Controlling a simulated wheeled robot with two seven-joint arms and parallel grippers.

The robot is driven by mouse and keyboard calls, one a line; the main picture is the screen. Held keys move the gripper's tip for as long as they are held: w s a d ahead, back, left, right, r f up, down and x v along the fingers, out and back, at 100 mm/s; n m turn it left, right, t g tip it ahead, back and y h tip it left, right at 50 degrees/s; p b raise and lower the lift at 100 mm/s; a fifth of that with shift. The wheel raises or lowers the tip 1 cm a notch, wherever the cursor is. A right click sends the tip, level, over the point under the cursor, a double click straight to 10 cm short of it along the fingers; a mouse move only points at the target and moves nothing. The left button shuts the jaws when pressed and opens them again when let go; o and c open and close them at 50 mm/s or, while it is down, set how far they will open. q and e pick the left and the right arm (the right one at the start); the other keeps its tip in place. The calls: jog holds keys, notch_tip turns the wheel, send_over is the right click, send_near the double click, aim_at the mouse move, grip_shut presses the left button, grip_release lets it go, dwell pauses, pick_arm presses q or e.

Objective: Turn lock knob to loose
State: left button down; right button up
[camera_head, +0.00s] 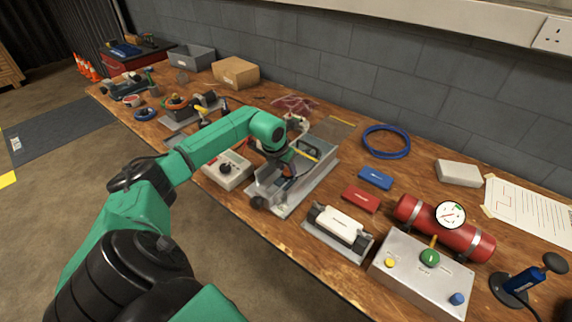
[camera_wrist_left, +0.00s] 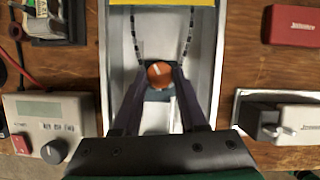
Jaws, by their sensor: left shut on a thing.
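An orange-brown round knob (camera_wrist_left: 160,74) with a pale line across it sits inside a grey metal tray-like fixture (camera_wrist_left: 206,60) in the left wrist view. My left gripper (camera_wrist_left: 161,88) has its two dark fingers on either side of the knob and is shut on it. In the head view my left gripper (camera_head: 287,178) reaches down into the same grey fixture (camera_head: 318,182), and the arm and gripper hide the knob. I cannot read any lock or loose marking. My right gripper is not in view.
A grey box with a dial (camera_head: 228,170) stands left of the fixture. A white module (camera_head: 341,225) stands to its right. Red (camera_head: 361,199) and blue (camera_head: 375,178) blocks lie beyond that. A red cylinder with a gauge (camera_head: 480,243) and a button box (camera_head: 415,277) stand further right.

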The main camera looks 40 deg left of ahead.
pick_arm(q)
jog(key=n+y, duration=0.1)
jog(key=n, duration=0.1)
jog(key=shift+w+d+n, duration=0.1)
jog(key=shift+d+n, duration=0.05)
jog(key=shift+n, duration=0.25)
jog(key=n+y, duration=0.1)
jog(key=n, duration=0.1)
jog(key=shift+w+d+n+g+b, duration=0.1)
jog(key=shift+n+g+b, duration=0.3)
jog(key=n+g+y+b, duration=0.1)
jog(key=n, duration=0.3)
jog(key=shift+w+d, duration=0.1)
jog(key=shift+n+g+y, duration=0.3)
jog(key=shift+n+g, duration=0.2)
jog(key=shift+n, duration=0.7)
jog(key=shift+c, duration=2.3)
grip_release()
jog(key=shift+r, duration=0.1)
